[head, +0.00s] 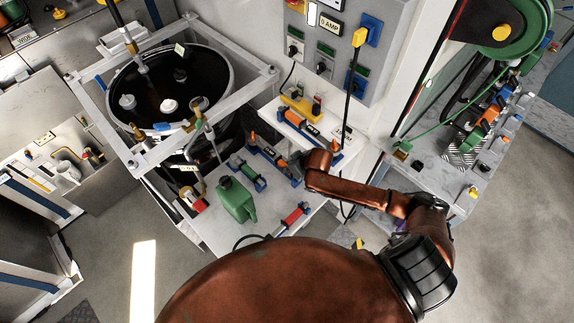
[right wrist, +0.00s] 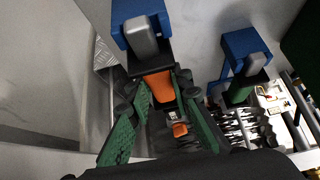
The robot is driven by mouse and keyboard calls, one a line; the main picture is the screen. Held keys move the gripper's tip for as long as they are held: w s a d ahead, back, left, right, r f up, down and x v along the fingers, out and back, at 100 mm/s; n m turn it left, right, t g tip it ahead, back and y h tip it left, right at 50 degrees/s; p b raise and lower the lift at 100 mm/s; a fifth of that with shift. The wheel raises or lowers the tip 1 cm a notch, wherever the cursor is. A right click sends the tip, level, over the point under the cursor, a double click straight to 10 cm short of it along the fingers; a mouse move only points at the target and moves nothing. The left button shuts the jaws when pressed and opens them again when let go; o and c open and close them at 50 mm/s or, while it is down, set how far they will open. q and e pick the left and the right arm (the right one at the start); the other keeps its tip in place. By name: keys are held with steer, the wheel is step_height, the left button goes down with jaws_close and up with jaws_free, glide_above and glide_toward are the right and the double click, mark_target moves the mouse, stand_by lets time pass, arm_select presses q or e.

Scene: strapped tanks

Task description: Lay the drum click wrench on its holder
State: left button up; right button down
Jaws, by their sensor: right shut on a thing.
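My right gripper (head: 293,166) is low over the white bench, at the end of my brown right arm. In the right wrist view, its green-padded fingers (right wrist: 160,122) are shut on an orange-handled tool, which I take to be the drum click wrench (right wrist: 160,86). Its orange and dark body also shows in the head view (head: 268,153). A blue block with a grey rounded piece (right wrist: 142,32) is at the tool's far end; it looks like part of a holder. I cannot tell whether the tool rests in it. My left gripper is not in view.
A green-handled tool on blue supports (head: 246,173), a green jug (head: 235,200) and a red tool (head: 295,215) are close by on the bench. A shelf with an orange tool (head: 301,122) is behind. The open black drum (head: 205,75) stands at left in a white frame.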

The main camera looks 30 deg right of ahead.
steer(key=shift+w, duration=0.1)
steer(key=c, duration=1.7)
jaws_free()
steer(key=shift+o, duration=0.2)
steer(key=shift+f, duration=0.1)
steer(key=v, duration=1.2)
